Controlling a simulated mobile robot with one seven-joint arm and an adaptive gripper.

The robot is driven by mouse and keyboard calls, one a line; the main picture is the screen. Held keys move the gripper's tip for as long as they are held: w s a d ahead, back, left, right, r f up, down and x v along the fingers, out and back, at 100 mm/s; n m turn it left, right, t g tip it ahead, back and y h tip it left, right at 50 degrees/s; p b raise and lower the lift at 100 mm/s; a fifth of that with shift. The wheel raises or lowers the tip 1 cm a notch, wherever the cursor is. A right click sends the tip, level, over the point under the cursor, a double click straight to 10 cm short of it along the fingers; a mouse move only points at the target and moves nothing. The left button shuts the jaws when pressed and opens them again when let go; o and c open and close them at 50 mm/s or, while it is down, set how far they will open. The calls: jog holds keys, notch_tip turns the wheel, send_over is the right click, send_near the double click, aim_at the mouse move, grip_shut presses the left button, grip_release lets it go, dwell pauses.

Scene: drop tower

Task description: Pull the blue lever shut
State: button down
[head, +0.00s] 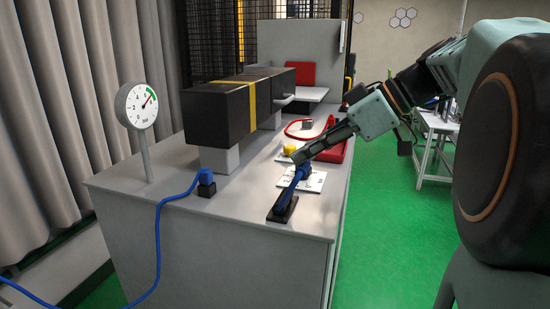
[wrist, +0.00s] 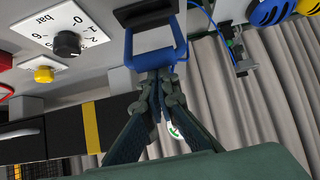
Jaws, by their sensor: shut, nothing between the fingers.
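The blue lever (head: 290,188) stands on a dark base (head: 284,210) at the front right of the grey bench top. It is tilted, its upper end leaning toward the back right. In the wrist view it is a blue U-shaped handle (wrist: 178,52) on a black base (wrist: 146,12). My gripper (head: 299,158) reaches in from the right, its fingertips at the lever's upper end. In the wrist view my gripper (wrist: 160,80) has its fingers together at the handle's bar, with nothing between them. I cannot tell whether they touch the bar.
A white plate with a black knob (wrist: 67,44) lies beside the lever, with a yellow button (head: 289,150) behind. A dial gauge (head: 137,105) stands at the left. A black block (head: 215,115) with a yellow band fills the bench's middle. A blue cable (head: 158,235) hangs over the front edge.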

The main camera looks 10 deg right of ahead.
jog(key=shift+s+d+f, duration=0.1)
jog(key=shift+d+f, duration=0.1)
jog(key=shift+d, duration=0.05)
jog(key=w+a+r+p, duration=0.1)
jog(key=w+a+r, duration=0.1)
jog(key=a+r, duration=0.1)
jog(key=v, duration=0.9)
jog(key=shift+s+d+p, duration=0.35)
jog(key=shift+s+d, duration=0.05)
jog(key=shift+d, duration=0.1)
jog(key=shift+w+f, duration=0.1)
jog(key=shift+f, duration=0.1)
